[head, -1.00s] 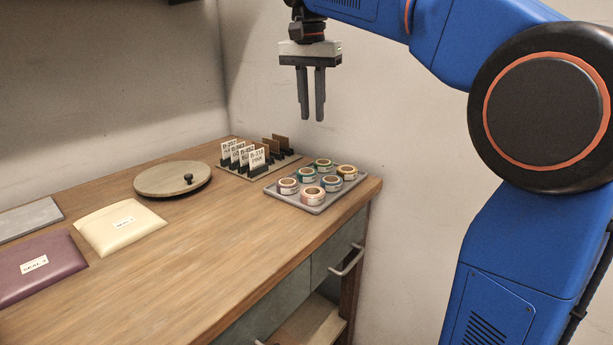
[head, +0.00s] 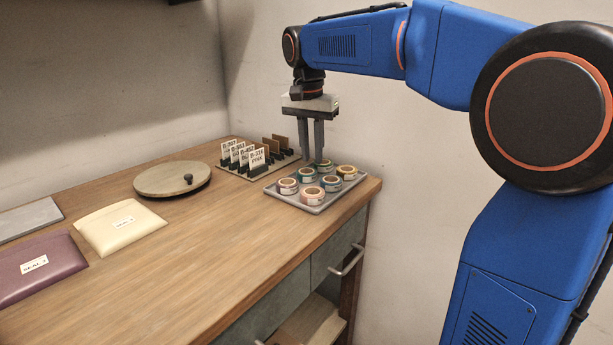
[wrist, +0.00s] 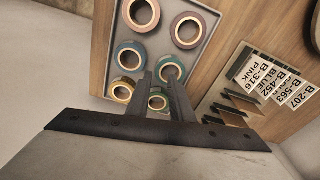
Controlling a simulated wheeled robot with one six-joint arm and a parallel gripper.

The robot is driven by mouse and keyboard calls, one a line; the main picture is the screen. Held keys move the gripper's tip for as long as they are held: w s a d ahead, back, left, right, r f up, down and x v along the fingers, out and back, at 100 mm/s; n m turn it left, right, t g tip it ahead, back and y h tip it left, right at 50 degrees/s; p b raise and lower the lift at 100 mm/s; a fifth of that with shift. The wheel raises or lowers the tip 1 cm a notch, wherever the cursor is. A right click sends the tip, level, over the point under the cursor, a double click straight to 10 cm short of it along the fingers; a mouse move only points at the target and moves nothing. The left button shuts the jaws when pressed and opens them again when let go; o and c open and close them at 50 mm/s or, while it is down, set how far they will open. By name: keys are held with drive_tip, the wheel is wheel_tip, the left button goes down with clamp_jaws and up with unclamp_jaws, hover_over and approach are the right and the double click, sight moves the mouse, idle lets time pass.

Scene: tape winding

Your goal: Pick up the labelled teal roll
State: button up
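The teal roll (head: 307,175) stands in the back row of a grey tray (head: 317,210), between a maroon roll (head: 288,186) and a green roll (head: 324,165). Pale labels show on the rolls' sides, too small to read. My gripper (head: 312,160) is open and empty, pointing down just above the back of the tray. In the wrist view the teal roll (wrist: 172,69) lies by the fingertips (wrist: 160,80), partly hidden by one finger. The green roll (wrist: 158,101) shows between the fingers.
The tray also holds a pink roll (head: 312,195), a blue roll (head: 331,183) and a yellow roll (head: 347,171). A rack of label cards (head: 258,158) stands close to its left. A round board (head: 165,181) and pouches lie farther left. Bare tabletop lies in front.

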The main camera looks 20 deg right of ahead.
sight(314, 172)
drive_tip(key=shift+w+d+f, duration=0.1)
drive_tip(key=shift+d+f, duration=0.05)
drive_tip(key=shift+f, duration=1.15)
drive_tip(key=shift+w+d+f, duration=0.1)
drive_tip(key=shift+d+f, duration=0.05)
drive_tip(key=shift+f, duration=1.15)
clamp_jaws()
